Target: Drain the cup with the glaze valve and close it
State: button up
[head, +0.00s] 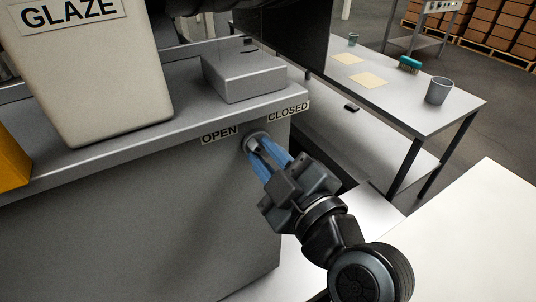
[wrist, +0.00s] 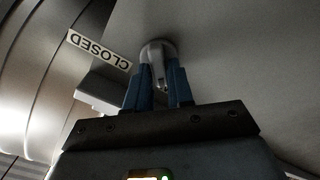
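The glaze cup (head: 95,85) is a large pale container with a GLAZE label, at the upper left of the head view. The glaze valve (head: 257,141) is a small grey knob on the front of the machine, between the OPEN label (head: 220,133) and the CLOSED label (head: 289,112). My gripper (head: 268,150) is at the valve, its blue fingers on either side of the handle. In the wrist view the valve's handle (wrist: 159,70) sits between the fingers, which look shut on it. The cup's inside and the valve's outlet are hidden.
A grey box (head: 243,75) sits on the machine's top ledge. A dark panel stands behind it. A table (head: 400,108) at the right holds a grey cup (head: 439,90), a teal brush (head: 409,64) and yellow sheets. A yellow block (head: 12,160) is at the left edge.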

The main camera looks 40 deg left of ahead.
grip_shut()
jog(key=shift+m, duration=0.3)
jog(key=m+b, duration=0.1)
jog(key=m, duration=0.2)
jog(key=shift+w+d, duration=0.1)
jog(key=shift+w+d+m+p, duration=0.15)
jog(key=shift+m+p, duration=0.75)
jog(key=shift+m, duration=2.75)
jog(key=shift+w+a+m+p, duration=0.1)
jog(key=shift+m+p, duration=0.8)
jog(key=shift+m, duration=2.75)
jog(key=shift+o, duration=2.1)
grip_release()
